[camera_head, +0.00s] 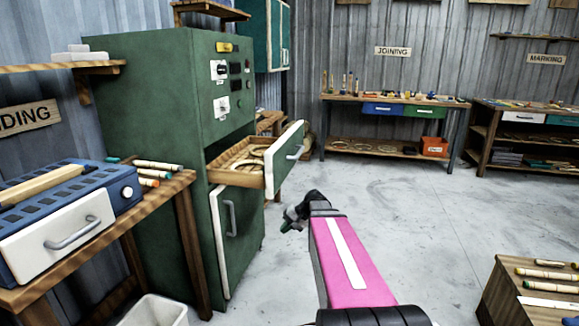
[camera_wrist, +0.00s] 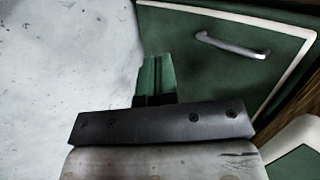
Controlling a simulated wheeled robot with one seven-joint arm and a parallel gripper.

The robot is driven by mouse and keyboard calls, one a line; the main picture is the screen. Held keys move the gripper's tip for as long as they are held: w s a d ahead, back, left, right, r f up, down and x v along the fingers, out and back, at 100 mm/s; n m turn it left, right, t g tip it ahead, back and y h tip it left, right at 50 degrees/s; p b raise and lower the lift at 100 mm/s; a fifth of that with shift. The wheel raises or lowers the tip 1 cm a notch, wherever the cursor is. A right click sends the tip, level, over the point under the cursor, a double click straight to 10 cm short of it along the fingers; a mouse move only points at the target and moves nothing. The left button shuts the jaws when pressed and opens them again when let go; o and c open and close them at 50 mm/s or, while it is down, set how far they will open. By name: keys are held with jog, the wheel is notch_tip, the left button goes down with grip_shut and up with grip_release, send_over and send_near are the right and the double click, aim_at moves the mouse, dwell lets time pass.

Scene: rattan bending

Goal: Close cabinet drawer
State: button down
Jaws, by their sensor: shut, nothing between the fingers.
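The green cabinet (camera_head: 150,105) stands left of centre in the head view. Its upper drawer (camera_head: 285,158) is pulled out, with a green front, a cream edge and a grey handle (camera_head: 295,153). Rings of pale material lie inside the wooden drawer box. My gripper (camera_head: 287,226) is in front of and below the drawer, apart from it as far as I can see. In the wrist view the green fingers (camera_wrist: 155,78) are together and empty. The drawer front (camera_wrist: 215,65) and its handle (camera_wrist: 232,45) show right of the fingers.
A lower cabinet door (camera_head: 232,225) with a handle is shut below the drawer. A wooden table (camera_head: 165,200) with a blue unit (camera_head: 70,195) stands at left. A wooden box (camera_head: 510,290) is at lower right. The grey floor (camera_head: 380,200) between is clear.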

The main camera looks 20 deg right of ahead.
jog(key=w+d+r+m+t+y, duration=0.2)
jog(key=w+d+r+t+y, duration=0.25)
jog(key=w+d+r, duration=0.55)
jog(key=t+y, duration=0.2)
jog(key=y, duration=0.1)
send_near(284, 164)
jog(key=x, duration=0.7)
jog(key=shift+w+a, duration=0.15)
jog(key=shift+a, duration=0.1)
jog(key=x, duration=2.6)
jog(key=shift+w+a, duration=0.2)
jog(key=shift+w, duration=0.1)
jog(key=shift+w+a, duration=0.1)
jog(key=shift+a, duration=0.05)
